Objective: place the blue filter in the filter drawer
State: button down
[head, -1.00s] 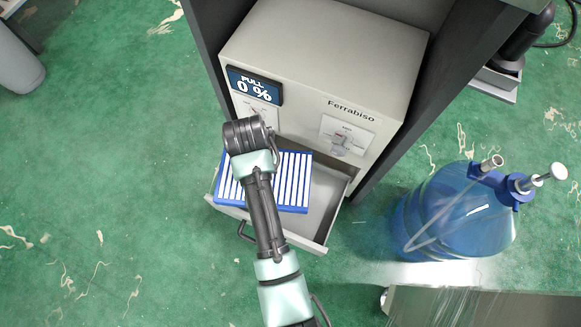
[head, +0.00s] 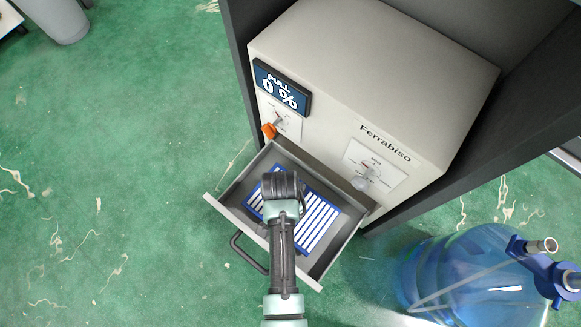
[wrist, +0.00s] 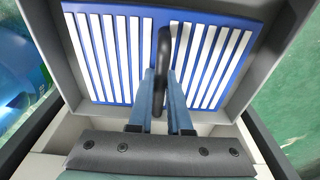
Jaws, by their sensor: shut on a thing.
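The blue filter (head: 318,222), a blue frame with white slats, is inside the open filter drawer (head: 225,205) of the grey machine. In the wrist view the filter (wrist: 100,55) fills most of the space between the drawer walls (wrist: 275,75). My gripper (wrist: 160,88) is shut on the filter's dark handle at its middle. In the head view my wrist covers part of the filter. I cannot tell whether the filter rests on the drawer floor.
A blue water bottle (head: 460,275) stands at the right.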

jog(key=shift+f+b, duration=0.3)
jog(key=shift+f, duration=0.7)
jog(key=shift+f, duration=0.2)
jog(key=c, duration=0.8)
grip_release()
jog(key=shift+c, duration=0.2)
jog(key=shift+r, duration=0.15)
jog(key=r+p, duration=0.2)
jog(key=r, duration=0.2)
jog(key=r+p, duration=0.2)
jog(key=r, duration=0.2)
jog(key=s+r+p, duration=0.1)
jog(key=r+p, duration=0.2)
jog(key=r, duration=0.1)
jog(key=shift+s+a, duration=0.1)
jog(key=shift+a, duration=0.3)
